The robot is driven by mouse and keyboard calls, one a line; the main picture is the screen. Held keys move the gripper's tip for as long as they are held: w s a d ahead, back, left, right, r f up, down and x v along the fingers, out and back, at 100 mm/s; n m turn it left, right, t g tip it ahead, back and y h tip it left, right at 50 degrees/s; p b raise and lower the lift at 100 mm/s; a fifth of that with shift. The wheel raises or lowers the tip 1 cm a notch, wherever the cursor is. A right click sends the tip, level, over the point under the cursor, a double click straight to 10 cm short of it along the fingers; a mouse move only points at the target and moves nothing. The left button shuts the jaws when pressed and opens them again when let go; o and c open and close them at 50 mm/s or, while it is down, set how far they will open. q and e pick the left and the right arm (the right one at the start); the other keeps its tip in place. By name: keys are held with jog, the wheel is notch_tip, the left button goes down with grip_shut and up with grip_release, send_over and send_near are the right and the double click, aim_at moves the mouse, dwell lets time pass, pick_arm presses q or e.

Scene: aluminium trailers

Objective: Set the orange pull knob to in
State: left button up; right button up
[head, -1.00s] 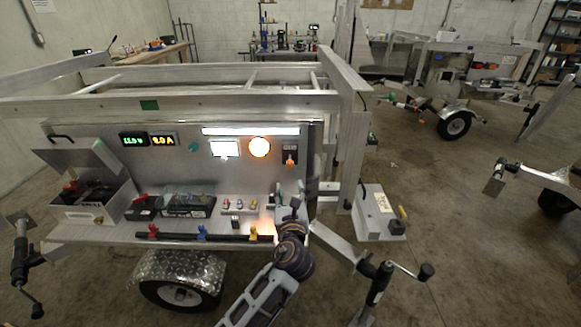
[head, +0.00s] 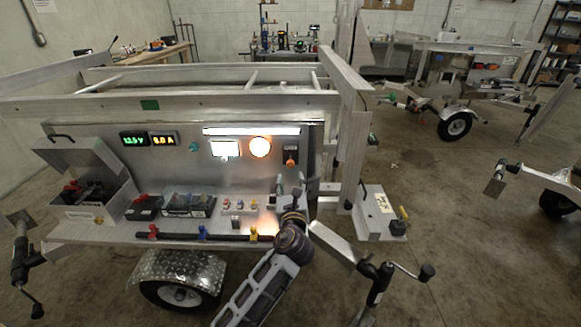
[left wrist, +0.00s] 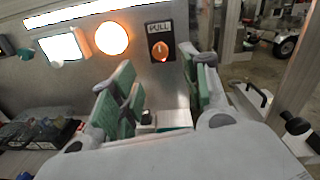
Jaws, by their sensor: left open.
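The orange pull knob (head: 290,160) is on a dark plate at the right end of the upright metal panel. In the left wrist view the knob (left wrist: 160,52) shows under a "PULL" label, just beyond the fingertips and between them. How far it stands out from the plate is hard to tell. My left gripper (head: 290,185) is open and empty, just below the knob in the head view. In the left wrist view its green-padded fingers (left wrist: 165,78) are spread apart, with a gap to the panel. My right gripper is not in view.
A lit round lamp (head: 260,147) and a bright screen (head: 225,149) are left of the knob. Small coloured switches (head: 240,205) and black batteries (head: 188,204) stand on the shelf below. An upright metal post (head: 347,155) rises to the right.

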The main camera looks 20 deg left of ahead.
aim_at(291, 165)
pick_arm(q)
jog(key=x, duration=0.8)
jog(key=shift+b, duration=0.4)
jog(key=shift+x, duration=1.1)
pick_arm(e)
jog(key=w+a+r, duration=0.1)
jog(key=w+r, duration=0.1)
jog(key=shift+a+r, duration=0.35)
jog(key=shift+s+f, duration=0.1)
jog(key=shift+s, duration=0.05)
pick_arm(q)
jog(key=shift+c, duration=1.1)
grip_shut()
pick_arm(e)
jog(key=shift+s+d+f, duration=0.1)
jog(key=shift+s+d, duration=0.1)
